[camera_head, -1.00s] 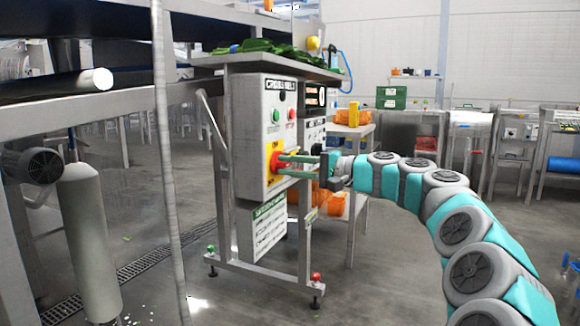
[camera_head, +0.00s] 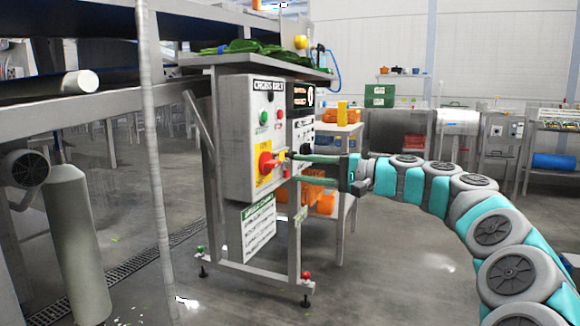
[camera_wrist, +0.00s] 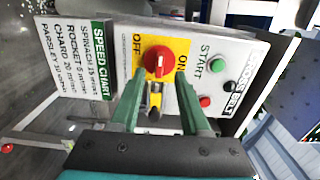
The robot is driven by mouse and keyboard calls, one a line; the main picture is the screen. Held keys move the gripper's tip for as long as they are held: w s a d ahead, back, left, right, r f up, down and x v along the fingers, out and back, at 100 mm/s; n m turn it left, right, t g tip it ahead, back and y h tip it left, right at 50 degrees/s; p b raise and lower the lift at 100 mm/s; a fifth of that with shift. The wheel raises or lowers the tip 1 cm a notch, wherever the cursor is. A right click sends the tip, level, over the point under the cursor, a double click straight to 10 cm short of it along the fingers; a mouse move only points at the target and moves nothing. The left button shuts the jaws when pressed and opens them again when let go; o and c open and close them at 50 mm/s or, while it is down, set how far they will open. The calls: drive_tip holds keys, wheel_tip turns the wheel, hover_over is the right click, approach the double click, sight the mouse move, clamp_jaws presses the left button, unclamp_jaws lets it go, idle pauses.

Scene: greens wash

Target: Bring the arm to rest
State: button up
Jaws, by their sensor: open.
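My gripper (camera_head: 292,168) is open in front of the grey control box (camera_head: 236,145), its fingers pointing at the red rotary switch (camera_head: 266,163) on a yellow plate. In the wrist view, the red switch (camera_wrist: 158,62) sits on the plate marked OFF and ON, just beyond and between the two fingertips (camera_wrist: 158,85). A small yellow and grey part (camera_wrist: 154,100) shows between the fingers; I cannot tell if it is fixed to the box. The fingers look apart from the switch. My arm curves back to the lower right.
Green START (camera_wrist: 217,63) and red (camera_wrist: 205,101) buttons are beside the switch. A tray of greens (camera_head: 262,58) stands above the box. A speed chart (camera_head: 258,228) hangs below. A steel post (camera_head: 155,150) stands left. Orange crates (camera_head: 312,188) are behind my gripper. Floor on the right is open.

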drive_tip(key=shift+s+d, duration=0.15)
drive_tip(key=shift+d, duration=0.25)
